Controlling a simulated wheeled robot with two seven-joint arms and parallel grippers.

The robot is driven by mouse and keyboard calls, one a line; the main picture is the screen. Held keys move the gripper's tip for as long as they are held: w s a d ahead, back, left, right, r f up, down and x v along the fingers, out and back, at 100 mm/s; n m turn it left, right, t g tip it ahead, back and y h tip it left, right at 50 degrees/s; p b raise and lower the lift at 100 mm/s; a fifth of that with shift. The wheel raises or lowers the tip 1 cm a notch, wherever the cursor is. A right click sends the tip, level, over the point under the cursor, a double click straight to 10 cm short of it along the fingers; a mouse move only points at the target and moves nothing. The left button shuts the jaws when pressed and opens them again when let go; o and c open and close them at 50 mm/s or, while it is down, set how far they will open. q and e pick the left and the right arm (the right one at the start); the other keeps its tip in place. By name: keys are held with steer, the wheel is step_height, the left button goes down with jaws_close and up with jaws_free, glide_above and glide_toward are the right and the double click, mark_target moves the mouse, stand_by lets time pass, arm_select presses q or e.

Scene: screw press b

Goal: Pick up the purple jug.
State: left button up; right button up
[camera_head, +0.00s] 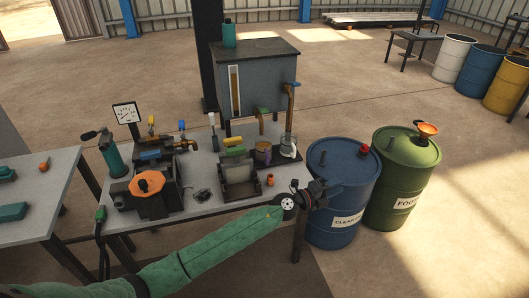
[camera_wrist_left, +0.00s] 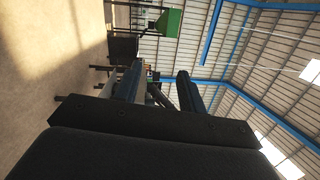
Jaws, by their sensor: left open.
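The small purple jug (camera_head: 263,157) stands towards the back right of the work table (camera_head: 220,205), below an orange-brown tap. Other objects crowd around it and partly cover it. My left gripper (camera_head: 318,190) is beyond the right front corner of the table, in front of the blue drum, to the right of the jug and nearer to me. It is apart from the jug. In the left wrist view the two dark fingers (camera_wrist_left: 158,88) are spread with nothing held between them, and I cannot make out the jug there. My right gripper does not show.
A grey tank (camera_head: 256,85) stands behind the table. A clear vessel (camera_head: 289,145) is right of the jug, and a grey tray (camera_head: 239,180) is in front left. A blue drum (camera_head: 340,205) and green drum (camera_head: 405,175) stand to the right.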

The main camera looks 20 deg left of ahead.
arm_select(q)
steer(key=w+a+f+m+g+y, duration=0.1)
steer(key=w+a+f+m+g, duration=0.15)
steer(key=w+m+g, duration=0.2)
steer(key=m+g+y+p, duration=0.3)
steer(key=y+p, duration=0.1)
steer(key=y, duration=0.9)
glide_toward(267, 158)
steer(key=x, duration=0.3)
steer(key=shift+n+p+x, duration=0.25)
steer(key=shift+p+x, duration=0.1)
steer(key=shift+x, duration=0.85)
steer(key=shift+w+f+p, duration=0.15)
steer(key=shift+f+p, duration=0.15)
steer(key=shift+p, duration=0.15)
steer(key=p+x, duration=0.2)
steer(key=x, duration=0.1)
steer(key=shift+d+f, duration=0.1)
steer(key=shift+f, duration=0.05)
steer(key=shift+w+f, duration=0.2)
steer(key=shift+f, duration=0.35)
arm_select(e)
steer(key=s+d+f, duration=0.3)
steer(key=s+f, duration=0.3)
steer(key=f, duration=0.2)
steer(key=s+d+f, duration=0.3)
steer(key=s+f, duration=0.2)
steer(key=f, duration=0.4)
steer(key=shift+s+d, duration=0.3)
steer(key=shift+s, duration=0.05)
